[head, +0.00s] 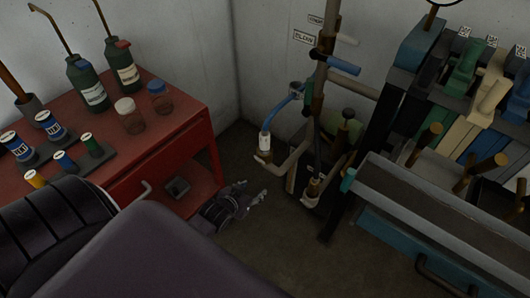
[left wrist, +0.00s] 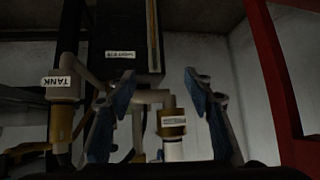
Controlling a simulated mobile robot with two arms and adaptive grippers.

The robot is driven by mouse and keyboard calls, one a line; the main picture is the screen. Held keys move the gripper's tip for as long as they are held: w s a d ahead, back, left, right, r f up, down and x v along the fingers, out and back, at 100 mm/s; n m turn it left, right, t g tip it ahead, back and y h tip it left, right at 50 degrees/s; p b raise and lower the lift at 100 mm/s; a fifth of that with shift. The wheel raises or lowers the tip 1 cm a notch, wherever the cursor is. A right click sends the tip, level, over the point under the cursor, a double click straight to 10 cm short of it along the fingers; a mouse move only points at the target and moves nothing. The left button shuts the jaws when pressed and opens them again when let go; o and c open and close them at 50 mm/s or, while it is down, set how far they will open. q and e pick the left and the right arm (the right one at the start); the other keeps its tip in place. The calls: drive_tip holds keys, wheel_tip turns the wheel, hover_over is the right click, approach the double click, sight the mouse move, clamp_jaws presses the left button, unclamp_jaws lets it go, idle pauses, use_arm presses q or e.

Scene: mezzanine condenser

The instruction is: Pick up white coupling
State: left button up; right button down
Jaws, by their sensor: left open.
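A white coupling (head: 264,142) is on the lower end of a blue hose (head: 279,113), beside the piping in the back corner. In the left wrist view, a white cylindrical piece (left wrist: 173,150) shows below a labelled brass-coloured fitting (left wrist: 173,123); I cannot tell if it is the same coupling. My left gripper (head: 256,196) is low near the floor, below and slightly left of the coupling, apart from it. In the left wrist view, its open fingers (left wrist: 160,88) stand either side of the fitting with nothing gripped. My right gripper is not in view.
A red cabinet (head: 165,165) with bottles, jars and spools stands left of my left gripper. Piping (head: 318,85) with valve handles rises behind. A grey bench (head: 430,215) with a blue front is at right. Bare floor (head: 265,240) lies between.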

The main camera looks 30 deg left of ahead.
sight(263, 140)
use_arm(q)
drive_tip(key=w+r+t, duration=0.1)
drive_tip(key=w+r, duration=0.1)
drive_tip(key=r, duration=0.3)
drive_tip(key=w+a+r+t+b, duration=0.1)
drive_tip(key=r, duration=0.4)
drive_tip(key=w+a+r+t+b, duration=0.1)
drive_tip(key=w+r, duration=0.1)
drive_tip(key=r, duration=0.3)
drive_tip(key=shift+w+a+n+y, duration=0.15)
drive_tip(key=shift+w+n+y, duration=0.15)
drive_tip(key=shift+w+n, duration=0.1)
drive_tip(key=shift+w+a+r, duration=0.1)
drive_tip(key=shift+w+r, duration=0.05)
drive_tip(key=shift+w, duration=0.15)
drive_tip(key=shift+x, duration=0.75)
drive_tip(key=shift+w, duration=0.4)
drive_tip(key=shift+r+x, duration=0.1)
drive_tip(key=shift+x, duration=1.1)
drive_tip(key=shift+r+x, duration=0.15)
drive_tip(key=shift+x, duration=1.05)
drive_tip(key=shift+w, duration=0.1)
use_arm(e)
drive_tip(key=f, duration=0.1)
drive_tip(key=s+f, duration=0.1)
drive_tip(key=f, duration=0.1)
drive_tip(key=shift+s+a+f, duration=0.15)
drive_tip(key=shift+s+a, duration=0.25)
